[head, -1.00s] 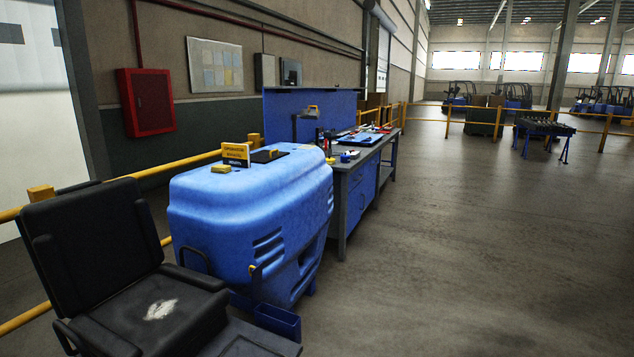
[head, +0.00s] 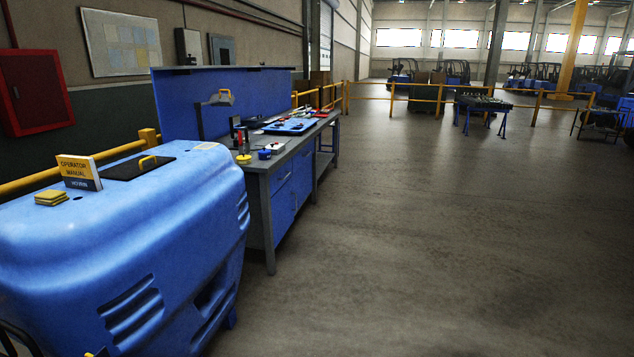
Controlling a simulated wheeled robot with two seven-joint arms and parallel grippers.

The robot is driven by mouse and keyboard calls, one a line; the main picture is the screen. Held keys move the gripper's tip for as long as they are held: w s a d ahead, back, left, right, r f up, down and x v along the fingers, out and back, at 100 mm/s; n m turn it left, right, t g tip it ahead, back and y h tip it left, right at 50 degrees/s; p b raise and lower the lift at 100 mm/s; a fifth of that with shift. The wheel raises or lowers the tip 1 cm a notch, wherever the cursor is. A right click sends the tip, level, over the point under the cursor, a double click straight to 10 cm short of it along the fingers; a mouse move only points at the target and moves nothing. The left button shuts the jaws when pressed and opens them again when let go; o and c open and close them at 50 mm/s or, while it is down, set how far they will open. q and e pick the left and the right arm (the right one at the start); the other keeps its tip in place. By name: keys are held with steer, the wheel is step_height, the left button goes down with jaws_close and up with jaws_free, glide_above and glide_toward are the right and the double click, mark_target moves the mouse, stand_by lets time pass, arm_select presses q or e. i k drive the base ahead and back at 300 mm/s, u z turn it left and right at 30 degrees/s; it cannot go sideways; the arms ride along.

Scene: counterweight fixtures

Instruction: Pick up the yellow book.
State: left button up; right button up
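The yellow book (head: 80,172) stands upright on top of the blue machine body at the left of the head view. Its cover is yellow above and dark below, with lettering that reads "OPERATOR MANUAL". A small yellow pad or block (head: 51,198) lies in front of it to the left. Neither of my grippers is in view.
The blue machine body (head: 150,225) fills the lower left. A grey and blue workbench (head: 285,195) with tools stands beyond it. Yellow railings (head: 30,180) run behind the machine. The concrete floor (head: 430,250) on the right is wide and clear.

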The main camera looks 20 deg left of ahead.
mark_target(78, 172)
steer(key=i, duration=2.85)
steer(key=u, duration=2.5)
steer(key=i, duration=0.45)
steer(key=u, duration=0.05)
